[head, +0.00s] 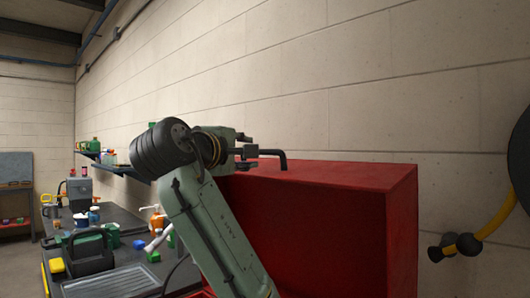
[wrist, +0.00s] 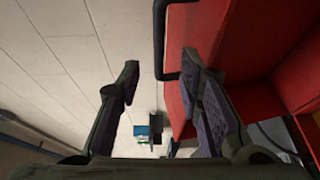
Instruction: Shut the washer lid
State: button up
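The red washer lid (head: 310,225) looks raised as a big boxy panel at the right of the head view, against the wall. In the wrist view its red surface (wrist: 245,35) fills the upper right. A black bar handle (head: 272,154) stands out at the lid's upper left edge; it also shows in the wrist view (wrist: 158,40). My gripper (head: 246,150) is at that upper left edge, close to the handle. In the wrist view my gripper (wrist: 160,82) is open and empty, with the handle's bend ahead between the fingers. Whether anything touches is unclear. The washer's basin is mostly hidden.
A dark workbench (head: 125,275) with bottles, tools and several small items runs along the left. A wall shelf (head: 120,168) hangs behind it. The block wall (head: 300,90) is close behind the lid. A black and yellow hanging item (head: 485,225) is at the far right.

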aim_at(261, 153)
jog(key=p+x, duration=0.3)
jog(key=x, duration=0.6)
jog(key=shift+w+d+p, duration=0.15)
jog(key=shift+w+p, duration=0.2)
jog(key=shift+c, duration=0.5)
grip_shut()
